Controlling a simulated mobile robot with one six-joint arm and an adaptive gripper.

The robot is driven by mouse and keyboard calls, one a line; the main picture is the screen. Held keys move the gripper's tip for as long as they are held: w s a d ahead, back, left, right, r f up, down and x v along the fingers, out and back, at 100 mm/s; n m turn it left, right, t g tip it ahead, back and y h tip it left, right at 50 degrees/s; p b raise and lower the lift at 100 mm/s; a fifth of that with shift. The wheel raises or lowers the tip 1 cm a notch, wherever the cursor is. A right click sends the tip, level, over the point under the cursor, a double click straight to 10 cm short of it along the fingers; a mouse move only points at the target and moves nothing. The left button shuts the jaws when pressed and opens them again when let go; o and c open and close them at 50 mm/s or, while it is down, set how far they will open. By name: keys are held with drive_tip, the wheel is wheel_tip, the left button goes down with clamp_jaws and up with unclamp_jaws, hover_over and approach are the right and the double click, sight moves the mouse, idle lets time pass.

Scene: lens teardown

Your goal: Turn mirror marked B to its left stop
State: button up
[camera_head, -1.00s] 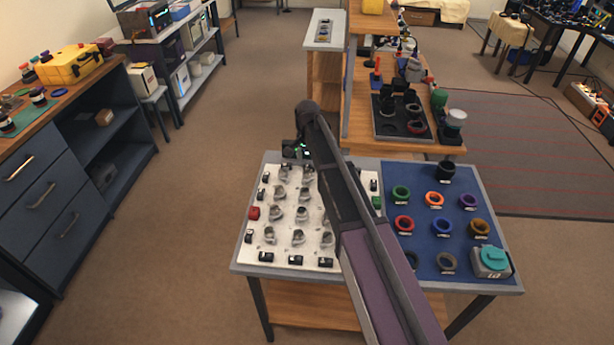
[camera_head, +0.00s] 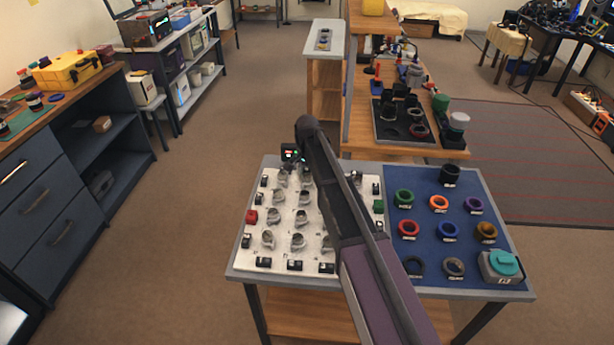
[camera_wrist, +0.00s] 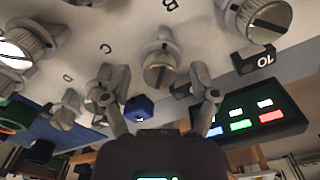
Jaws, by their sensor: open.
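The mirror marked B (camera_wrist: 158,62) is a grey metal mount with a slotted round face. It stands on the white board (camera_wrist: 130,25), with the letter B beside it, in the wrist view. My gripper (camera_wrist: 157,92) is open in the wrist view, its two fingers apart. The mirror's face lies between and a little beyond the fingertips, with no clear contact. In the head view my arm covers part of the white board (camera_head: 253,234), and I cannot make out the fingers or which mount is B there.
Similar mounts stand close by, including one beside the letter C (camera_wrist: 106,84) and another at upper right (camera_wrist: 262,16). A dark panel with lit coloured fields (camera_wrist: 255,118) is right of my gripper. A blue mat with coloured rings (camera_head: 420,258) lies right of the board.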

clamp_jaws()
drive_tip(key=shift+n, duration=0.3)
drive_tip(key=n, duration=0.7)
drive_tip(key=shift+n, duration=0.4)
drive_tip(key=n, duration=0.4)
drive_tip(key=shift+n, duration=0.3)
drive_tip(key=n, duration=0.5)
